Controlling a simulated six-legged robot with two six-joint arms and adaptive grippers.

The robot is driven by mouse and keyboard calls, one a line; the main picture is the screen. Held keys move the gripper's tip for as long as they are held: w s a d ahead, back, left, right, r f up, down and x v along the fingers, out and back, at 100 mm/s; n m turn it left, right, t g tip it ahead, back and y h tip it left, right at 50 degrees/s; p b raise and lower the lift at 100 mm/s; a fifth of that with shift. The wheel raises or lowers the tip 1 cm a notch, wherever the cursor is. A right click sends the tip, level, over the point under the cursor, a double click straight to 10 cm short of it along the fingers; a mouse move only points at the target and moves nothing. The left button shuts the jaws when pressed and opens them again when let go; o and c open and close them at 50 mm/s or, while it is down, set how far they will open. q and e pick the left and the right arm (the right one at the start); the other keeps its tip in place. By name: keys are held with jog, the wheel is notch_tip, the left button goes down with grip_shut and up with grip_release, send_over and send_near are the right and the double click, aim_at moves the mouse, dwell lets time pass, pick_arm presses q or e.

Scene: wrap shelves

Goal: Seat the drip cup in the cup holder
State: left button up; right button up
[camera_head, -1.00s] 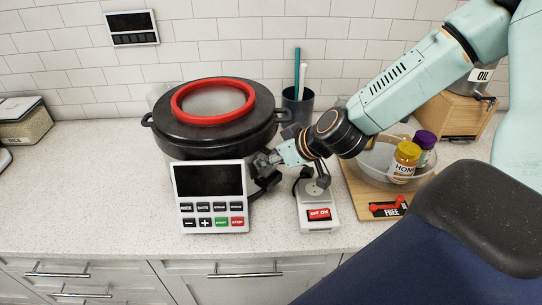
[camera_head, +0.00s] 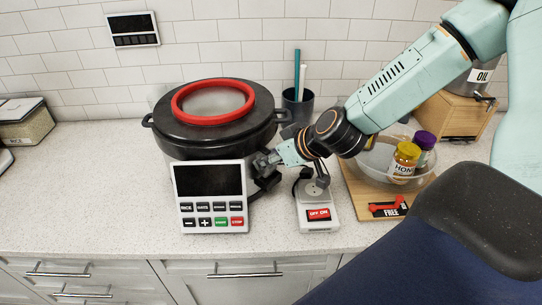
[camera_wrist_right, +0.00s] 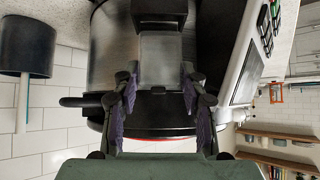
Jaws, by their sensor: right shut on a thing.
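My right gripper (camera_head: 268,165) is at the right side of the black cooker (camera_head: 170,135), just behind the edge of its control panel. In the right wrist view the two fingers with purple pads (camera_wrist_right: 158,98) are on either side of a grey, box-like piece, which looks like the drip cup (camera_wrist_right: 160,60); the gripper is shut on it. The cup sits close against the cooker's metal wall. A dark bracket, likely the cup holder (camera_wrist_right: 160,12), is at the cup's far end. I cannot tell whether the cup is fully seated. My left gripper is not in view.
The control panel (camera_head: 210,197) stands in front of the cooker. A glass bowl with jars (camera_head: 406,160) stands on a board to the right. A dark pen cup (camera_head: 297,107) is behind.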

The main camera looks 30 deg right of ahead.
aim_at(273, 166)
jog(key=shift+w, duration=0.15)
dwell(0.4)
jog(key=shift+p, duration=0.3)
jog(key=shift+d, duration=0.1)
dwell(0.4)
jog(key=shift+f, duration=0.15)
jog(key=shift+f, duration=0.3)
jog(key=shift+f+b, duration=0.25)
jog(key=shift+b, duration=0.2)
jog(key=shift+f+b, duration=0.7)
jog(key=shift+f, duration=0.2)
